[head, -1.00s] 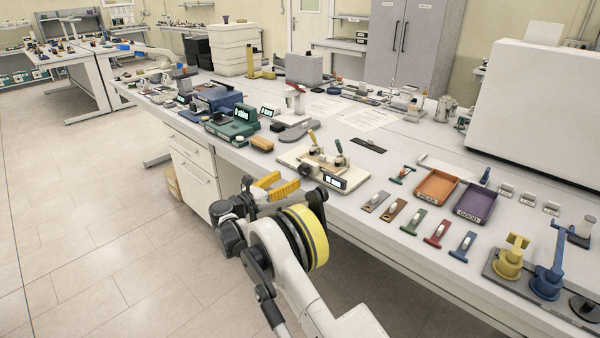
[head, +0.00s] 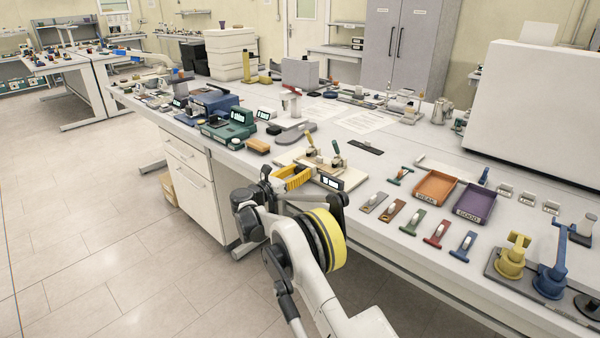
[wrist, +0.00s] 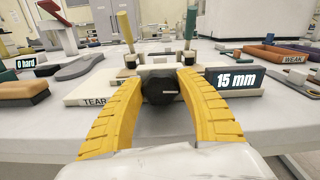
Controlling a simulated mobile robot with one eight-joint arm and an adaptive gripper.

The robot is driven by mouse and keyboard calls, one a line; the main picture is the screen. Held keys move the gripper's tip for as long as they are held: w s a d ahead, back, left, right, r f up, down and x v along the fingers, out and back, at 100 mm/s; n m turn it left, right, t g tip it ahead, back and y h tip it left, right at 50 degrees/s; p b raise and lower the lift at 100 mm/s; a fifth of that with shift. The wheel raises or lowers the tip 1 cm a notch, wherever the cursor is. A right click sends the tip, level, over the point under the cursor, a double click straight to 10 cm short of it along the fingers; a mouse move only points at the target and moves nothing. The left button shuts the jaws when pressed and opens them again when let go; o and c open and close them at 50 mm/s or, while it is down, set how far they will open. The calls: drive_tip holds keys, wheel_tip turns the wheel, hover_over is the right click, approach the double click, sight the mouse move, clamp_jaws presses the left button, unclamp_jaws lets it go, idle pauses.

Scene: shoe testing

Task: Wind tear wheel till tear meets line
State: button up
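The tear rig is a cream board (head: 290,157) near the table's front edge, marked "TEAR" in the wrist view (wrist: 95,100). It carries two upright clamps with green and tan handles (head: 336,147). Its black display (wrist: 236,79) reads "15 mm". The dark tear wheel (wrist: 160,90) faces me at the rig's front. My gripper (wrist: 158,88) has its yellow fingers open, one on each side of the wheel in the picture; I cannot tell whether they touch it. In the head view my gripper (head: 292,178) is at the table edge before the rig. The tear and line are not visible.
An orange tray (head: 436,186) marked "WEAK" and a purple tray (head: 475,203) marked "GOOD" lie to the right. Several coloured tabbed pieces, including a red one (head: 436,234), line the front edge. A green device (head: 230,128) and brown block (head: 257,145) stand left.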

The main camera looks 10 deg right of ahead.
drive_tip(key=shift+c, duration=0.3)
drive_tip(key=shift+d+m, duration=0.1)
drive_tip(key=shift+m, duration=2.9)
drive_tip(key=o, duration=1.2)
drive_tip(key=shift+s, duration=0.1)
drive_tip(key=v, duration=1.2)
